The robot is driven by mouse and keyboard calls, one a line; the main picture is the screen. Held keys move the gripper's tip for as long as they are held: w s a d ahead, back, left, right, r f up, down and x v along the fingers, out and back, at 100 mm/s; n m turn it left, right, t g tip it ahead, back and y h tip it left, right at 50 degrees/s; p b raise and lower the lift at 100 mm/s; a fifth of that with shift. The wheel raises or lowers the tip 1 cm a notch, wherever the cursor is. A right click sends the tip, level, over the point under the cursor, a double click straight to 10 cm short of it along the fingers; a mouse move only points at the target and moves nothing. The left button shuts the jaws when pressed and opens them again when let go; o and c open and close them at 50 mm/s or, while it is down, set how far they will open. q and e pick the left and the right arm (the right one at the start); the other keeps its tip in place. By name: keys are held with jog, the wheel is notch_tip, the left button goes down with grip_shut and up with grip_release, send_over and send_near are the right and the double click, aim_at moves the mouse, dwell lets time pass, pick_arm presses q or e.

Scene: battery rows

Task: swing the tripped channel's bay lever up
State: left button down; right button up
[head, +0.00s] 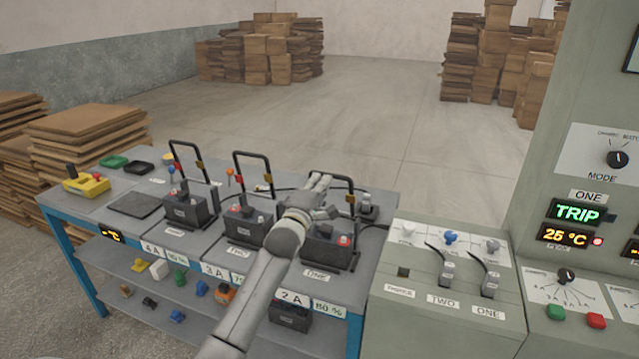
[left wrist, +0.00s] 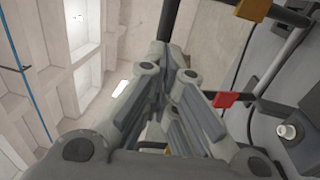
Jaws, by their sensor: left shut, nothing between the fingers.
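The panel display under the ONE plate reads TRIP (head: 577,212) in green. The bay labelled ONE (head: 327,252) is a dark battery block at the right end of the blue-framed bench. Its black lever (head: 351,190) shows as a raised bar with a yellow clip, partly hidden by my gripper; its exact tilt is hard to tell. My left gripper (head: 322,181) is shut and empty at the lever's upper part. In the left wrist view, the shut fingers (left wrist: 168,52) lie close to a black bar (left wrist: 168,18); contact is unclear. My right gripper is not in view.
Bay TWO (head: 245,228) and the leftmost bay (head: 188,209) have upright black levers. A grey console (head: 430,325) with toggles stands right of the bench, beside the tall panel (head: 570,130). The bench's lower shelf (head: 125,262) holds small parts.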

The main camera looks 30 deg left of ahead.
aim_at(323, 173)
pick_arm(q)
jog(key=shift+w+a+r+g+p, duration=0.25)
jog(key=shift+w+r+g+p, duration=0.7)
jog(key=shift+p, duration=1.65)
jog(key=shift+w+f+h+p, duration=0.1)
jog(key=shift+w+h+p, duration=0.2)
jog(key=shift+w+p, duration=0.2)
